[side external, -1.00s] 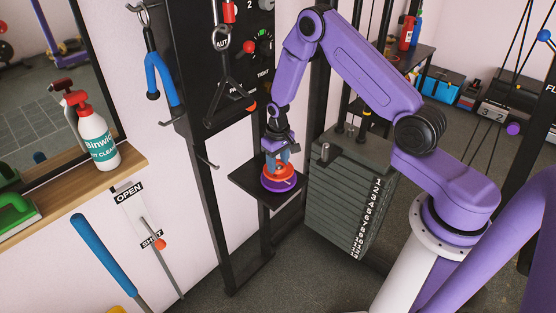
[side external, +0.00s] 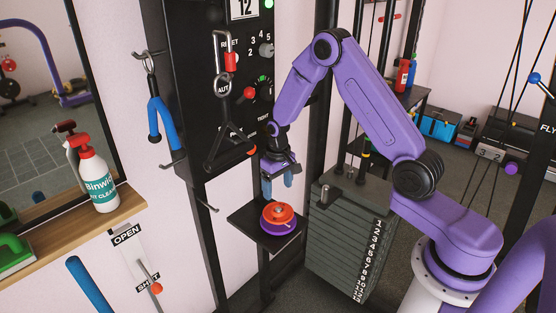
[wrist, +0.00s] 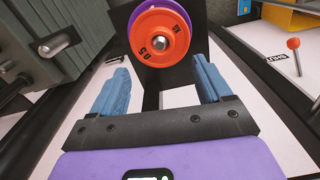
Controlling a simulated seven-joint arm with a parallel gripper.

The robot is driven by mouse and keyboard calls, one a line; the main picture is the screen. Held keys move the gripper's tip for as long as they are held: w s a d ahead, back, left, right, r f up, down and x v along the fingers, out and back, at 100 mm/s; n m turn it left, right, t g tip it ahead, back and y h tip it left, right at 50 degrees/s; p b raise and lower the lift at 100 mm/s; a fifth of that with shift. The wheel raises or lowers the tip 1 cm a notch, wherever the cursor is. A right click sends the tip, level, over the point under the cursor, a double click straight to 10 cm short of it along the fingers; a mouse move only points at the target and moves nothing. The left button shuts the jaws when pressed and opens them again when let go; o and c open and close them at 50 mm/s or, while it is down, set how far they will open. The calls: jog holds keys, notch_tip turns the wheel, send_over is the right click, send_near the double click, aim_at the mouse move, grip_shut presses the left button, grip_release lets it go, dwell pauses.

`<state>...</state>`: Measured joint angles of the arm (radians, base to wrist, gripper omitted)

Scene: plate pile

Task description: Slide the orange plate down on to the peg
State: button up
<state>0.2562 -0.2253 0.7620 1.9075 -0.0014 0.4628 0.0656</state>
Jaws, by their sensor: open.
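The orange plate (side external: 289,217) lies flat on top of the purple plate (side external: 268,227), on the small black shelf. In the wrist view the orange plate (wrist: 160,56) shows face on, with the metal peg end (wrist: 155,42) in its central hole, so it is around the peg. The purple plate (wrist: 139,12) shows behind its edge. My gripper (side external: 278,188) is above the plates and apart from them. In the wrist view its blue fingers (wrist: 163,82) are spread wide with nothing between them.
The black shelf (side external: 251,223) has bare room beside the plates. The weight stack (side external: 340,235) stands close at right. Hanging handles (side external: 231,130) are at the left of my gripper. A spray bottle (side external: 97,182) stands on the wooden ledge (side external: 75,233).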

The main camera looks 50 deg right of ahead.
notch_tip(320, 180, up, 10)
jog(key=s+a+r+n, duration=0.3)
jog(key=s+a, duration=0.2)
jog(key=s, duration=0.2)
jog(key=s+a+r+n, duration=0.3)
jog(key=s+a, duration=0.3)
jog(key=s, duration=0.1)
jog(key=s+d+r+n, duration=0.1)
jog(key=s+n, duration=0.6)
jog(key=s, duration=1.2)
jog(key=shift+s+r+n, duration=0.2)
jog(key=shift+r+n, duration=0.2)
jog(key=shift+r, duration=0.35)
